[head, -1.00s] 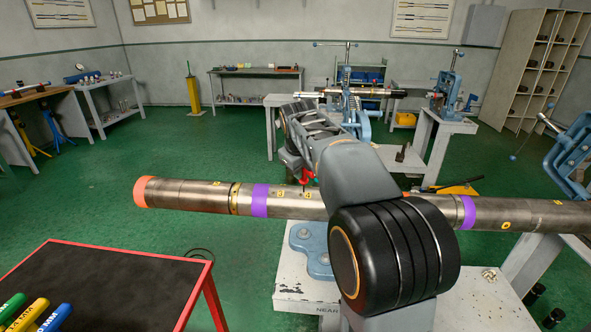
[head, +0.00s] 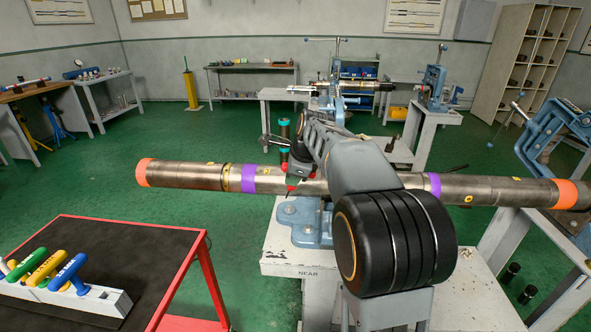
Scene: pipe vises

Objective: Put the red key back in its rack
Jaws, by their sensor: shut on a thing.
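My gripper (head: 298,175) is in front of the long steel pipe, near its middle, and is partly hidden by my arm. It is shut on the red key (head: 290,188), of which only small red parts show. Whether the key touches the pipe cannot be told. The white rack (head: 103,300) lies at the lower left on a dark-topped table with a red frame. It holds a green key (head: 25,264), a yellow key (head: 46,269) and a blue key (head: 68,272). The rack is left of and nearer than my gripper, well apart from it.
The steel pipe (head: 200,176), with orange ends and purple bands, runs across the view over a blue vise (head: 303,220) on a pale stand. The red-framed table (head: 135,245) has bare dark top behind the rack. Green floor lies between table and stand.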

